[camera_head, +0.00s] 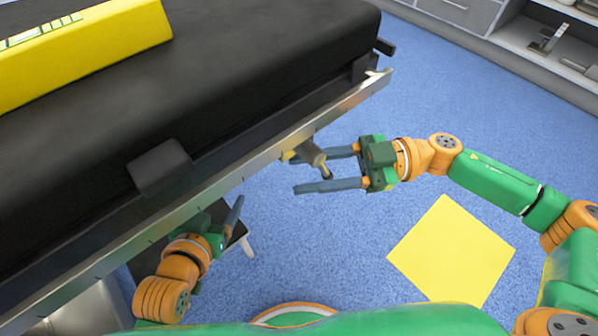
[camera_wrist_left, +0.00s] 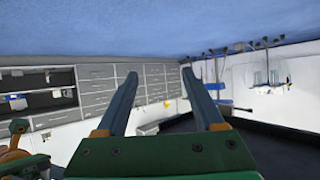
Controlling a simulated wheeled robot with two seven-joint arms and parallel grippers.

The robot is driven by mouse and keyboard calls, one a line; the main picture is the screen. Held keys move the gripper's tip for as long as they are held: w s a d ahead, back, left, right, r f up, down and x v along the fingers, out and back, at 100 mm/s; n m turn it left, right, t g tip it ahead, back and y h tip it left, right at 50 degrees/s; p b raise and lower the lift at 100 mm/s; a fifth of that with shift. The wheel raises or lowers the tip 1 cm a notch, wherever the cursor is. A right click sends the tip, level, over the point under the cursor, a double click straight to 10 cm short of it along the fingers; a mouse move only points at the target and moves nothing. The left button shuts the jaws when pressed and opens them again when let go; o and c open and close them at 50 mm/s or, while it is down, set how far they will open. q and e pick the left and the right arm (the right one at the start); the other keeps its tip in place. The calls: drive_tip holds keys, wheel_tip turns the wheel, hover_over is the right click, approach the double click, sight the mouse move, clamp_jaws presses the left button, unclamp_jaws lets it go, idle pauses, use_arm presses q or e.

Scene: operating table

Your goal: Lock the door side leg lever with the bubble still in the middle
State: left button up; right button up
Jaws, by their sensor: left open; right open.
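A yellow block with a pale green marked window (camera_head: 40,33), which looks like a level, lies on the black operating table (camera_head: 230,70); I cannot make out a bubble. A short grey-brown lever with a dark tip (camera_head: 311,154) sticks out from below the table's metal side rail. My right gripper (camera_head: 311,172) is open, its fingers pointing left on either side of the lever's end; I cannot tell whether they touch it. My left gripper (camera_head: 238,212) is low beside the rail, partly hidden. In the left wrist view its two fingers (camera_wrist_left: 160,78) are spread apart and empty.
The metal rail (camera_head: 225,180) runs diagonally along the table edge, with a black pad (camera_head: 160,166) on it. A yellow square (camera_head: 450,250) lies on the blue floor. Grey drawers (camera_head: 460,12) and shelves stand at the back right. The floor between is clear.

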drive_tip(key=shift+a, duration=0.5)
clamp_jaws()
idle(1.1)
